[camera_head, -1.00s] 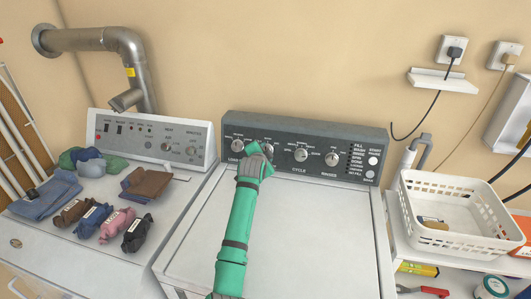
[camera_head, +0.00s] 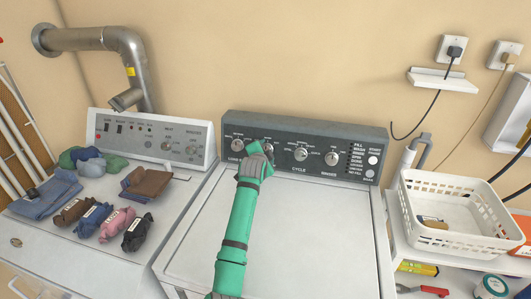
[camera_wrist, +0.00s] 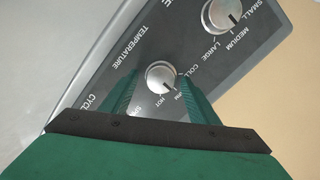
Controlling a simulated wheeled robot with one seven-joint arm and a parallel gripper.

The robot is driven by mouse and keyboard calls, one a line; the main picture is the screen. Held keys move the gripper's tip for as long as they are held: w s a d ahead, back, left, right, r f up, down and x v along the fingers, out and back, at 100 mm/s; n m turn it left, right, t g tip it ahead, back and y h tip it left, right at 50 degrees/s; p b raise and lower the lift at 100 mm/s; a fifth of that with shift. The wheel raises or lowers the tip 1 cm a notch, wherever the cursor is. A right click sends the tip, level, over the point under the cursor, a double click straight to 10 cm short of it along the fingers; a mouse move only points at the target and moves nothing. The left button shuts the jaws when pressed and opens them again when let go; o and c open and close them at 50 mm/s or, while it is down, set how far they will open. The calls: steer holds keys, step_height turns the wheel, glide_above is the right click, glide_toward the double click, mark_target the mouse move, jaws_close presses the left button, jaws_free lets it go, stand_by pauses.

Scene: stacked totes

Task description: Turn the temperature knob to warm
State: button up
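The temperature knob (camera_wrist: 160,77) is a small round silver dial on the dark panel of the right-hand machine. In the wrist view its black mark points down and right, toward the partly hidden warm label, close beside the hot label. My gripper (camera_wrist: 160,74) has one finger on each side of the knob, with a narrow gap showing on both sides. I cannot tell whether the fingertips touch the panel. In the head view my gripper (camera_head: 259,147) is at the panel and partly hides this knob.
The load-size knob (camera_wrist: 222,15) is just beyond the fingers; the cycle knob (camera_head: 301,154) and another knob (camera_head: 332,158) lie to the right. Folded clothes lie on the left machine. A white basket (camera_head: 455,248) stands at right. The washer lid (camera_head: 310,235) is clear.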

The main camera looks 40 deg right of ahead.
steer(key=shift+a, duration=0.1)
steer(key=v, duration=1)
steer(key=shift+s+a, duration=0.15)
steer(key=shift+s, duration=0.15)
